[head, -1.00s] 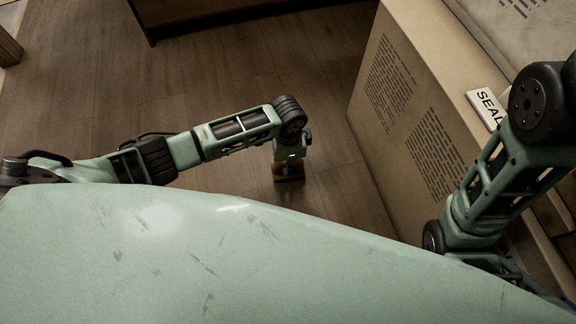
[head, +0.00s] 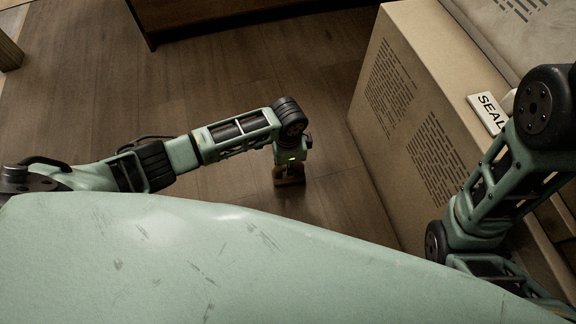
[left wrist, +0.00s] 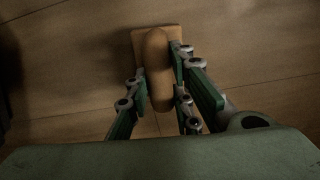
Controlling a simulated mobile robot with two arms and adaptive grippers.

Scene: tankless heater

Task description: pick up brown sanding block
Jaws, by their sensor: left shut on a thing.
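The brown sanding block (left wrist: 158,70) is a flat tan base with a rounded brown grip along its top. In the left wrist view it sits between the green fingers of my left gripper (left wrist: 160,92), which is shut on its grip. In the head view my left gripper (head: 289,172) points down close to the wooden floor, and only a small brown part of the block shows beneath it. I cannot tell whether the block touches the floor. My right arm shows at the right of the head view, but its gripper is not visible.
A large beige cabinet with slotted vents (head: 415,110) stands to the right of my left gripper. A white label reading "SEAL" (head: 488,110) lies on its ledge. A dark wooden furniture edge (head: 230,18) is at the back. The plank floor (head: 215,85) around the gripper is clear.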

